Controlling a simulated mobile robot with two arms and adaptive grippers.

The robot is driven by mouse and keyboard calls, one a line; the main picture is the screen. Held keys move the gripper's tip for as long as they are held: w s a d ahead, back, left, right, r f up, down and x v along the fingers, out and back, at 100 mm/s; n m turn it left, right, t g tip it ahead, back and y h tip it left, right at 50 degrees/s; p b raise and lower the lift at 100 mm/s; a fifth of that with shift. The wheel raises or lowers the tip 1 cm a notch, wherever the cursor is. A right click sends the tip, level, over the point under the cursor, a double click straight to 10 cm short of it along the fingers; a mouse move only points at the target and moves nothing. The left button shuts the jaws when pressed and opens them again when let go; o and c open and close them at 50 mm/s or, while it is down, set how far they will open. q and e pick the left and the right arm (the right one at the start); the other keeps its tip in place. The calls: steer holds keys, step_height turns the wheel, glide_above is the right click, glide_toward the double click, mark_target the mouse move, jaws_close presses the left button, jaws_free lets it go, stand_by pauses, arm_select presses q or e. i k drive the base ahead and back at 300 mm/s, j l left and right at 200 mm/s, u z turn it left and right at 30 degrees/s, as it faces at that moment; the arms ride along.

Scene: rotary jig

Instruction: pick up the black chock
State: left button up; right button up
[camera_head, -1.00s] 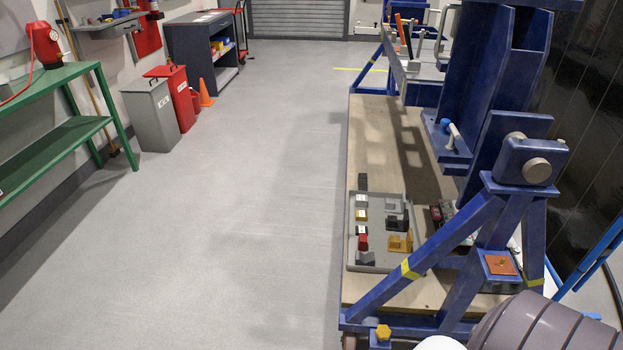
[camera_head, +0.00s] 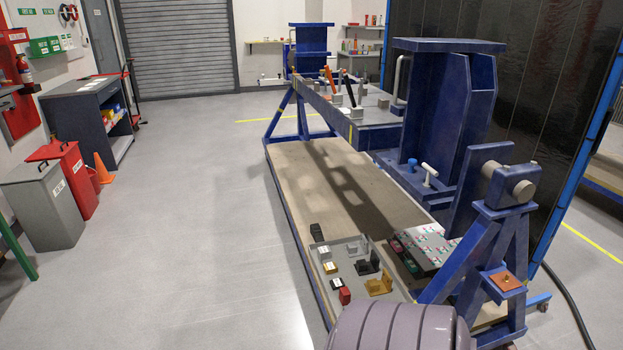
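Several small parts sit in a light grey tray (camera_head: 346,265) on the wooden deck of the blue rotary jig. A black stepped part (camera_head: 368,263) stands in the tray's middle, beside an ochre part (camera_head: 379,284). A small black block (camera_head: 316,231) is at the tray's far left corner, and a dark block (camera_head: 336,284) lies near its left edge by a red one (camera_head: 345,296). I cannot tell which of these black pieces is the chock. Neither of my grippers is in view. A ribbed grey-purple arm link of mine covers the bottom middle, hiding the tray's near end.
The blue jig frame (camera_head: 459,266) with a slanted leg rises right of the tray. A patterned box (camera_head: 428,246) lies beside the tray. A black hose (camera_head: 572,310) runs on the floor at right. The grey floor (camera_head: 210,220) left of the jig is clear.

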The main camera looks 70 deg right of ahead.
mark_target(317, 232)
steer(key=i+z, duration=0.5)
steer(key=z, duration=0.25)
steer(key=i+z, duration=0.35)
steer(key=k+j, duration=0.05)
steer(key=k, duration=0.1)
